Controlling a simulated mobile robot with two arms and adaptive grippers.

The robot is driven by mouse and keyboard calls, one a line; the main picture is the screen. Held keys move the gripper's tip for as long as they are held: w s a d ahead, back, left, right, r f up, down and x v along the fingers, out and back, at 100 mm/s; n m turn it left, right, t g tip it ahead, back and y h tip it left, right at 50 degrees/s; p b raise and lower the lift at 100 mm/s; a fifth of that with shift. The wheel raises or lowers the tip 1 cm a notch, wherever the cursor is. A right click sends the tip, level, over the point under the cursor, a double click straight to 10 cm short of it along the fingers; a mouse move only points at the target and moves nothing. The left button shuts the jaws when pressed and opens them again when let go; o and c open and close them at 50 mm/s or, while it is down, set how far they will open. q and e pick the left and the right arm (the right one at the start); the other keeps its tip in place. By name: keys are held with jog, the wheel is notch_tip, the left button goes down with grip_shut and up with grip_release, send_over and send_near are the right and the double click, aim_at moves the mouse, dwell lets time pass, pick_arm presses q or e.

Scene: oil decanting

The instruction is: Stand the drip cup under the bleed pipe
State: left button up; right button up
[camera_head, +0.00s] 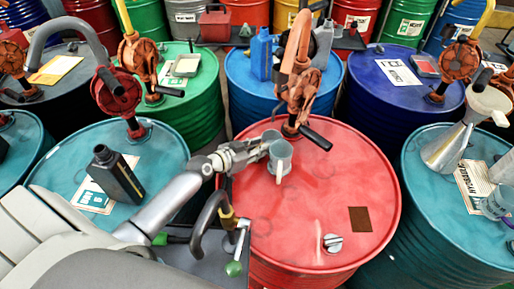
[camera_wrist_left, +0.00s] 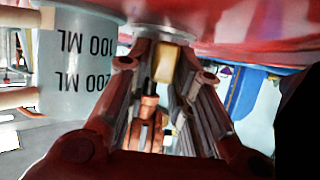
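A grey-blue cup with a handle (camera_head: 281,157) stands on the red drum (camera_head: 340,195), near its left rim. I take it for the drip cup. A graduated cup (camera_wrist_left: 75,65) with ML marks is close beside the fingers in the left wrist view. My left gripper (camera_head: 250,150) is just left of the cup. In the left wrist view its fingers (camera_wrist_left: 165,65) are apart, with a small yellowish part between them; contact is unclear. A dark hooked pipe (camera_head: 205,218) with a yellow collar, apparently the bleed pipe, rises lower left of the cup. My right gripper is out of view.
A black bottle (camera_head: 117,175) stands on the teal drum at left. A metal funnel (camera_head: 447,148) and another cup (camera_head: 496,203) are on the right teal drum. An orange pump (camera_head: 298,85) rises behind the cup. A green-knobbed lever (camera_head: 236,262) is beside the hooked pipe.

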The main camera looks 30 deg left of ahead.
pick_arm(q)
jog(key=shift+o, duration=0.9)
jog(key=shift+r, duration=0.1)
jog(key=shift+r, duration=0.15)
jog(key=b+v, duration=0.1)
jog(key=v, duration=0.9)
jog(key=shift+s+a, duration=0.1)
jog(key=shift+s, duration=0.15)
jog(key=shift+s+a+r+b, duration=0.15)
jog(key=shift+s+r+b, duration=0.15)
jog(key=shift+s, duration=0.35)
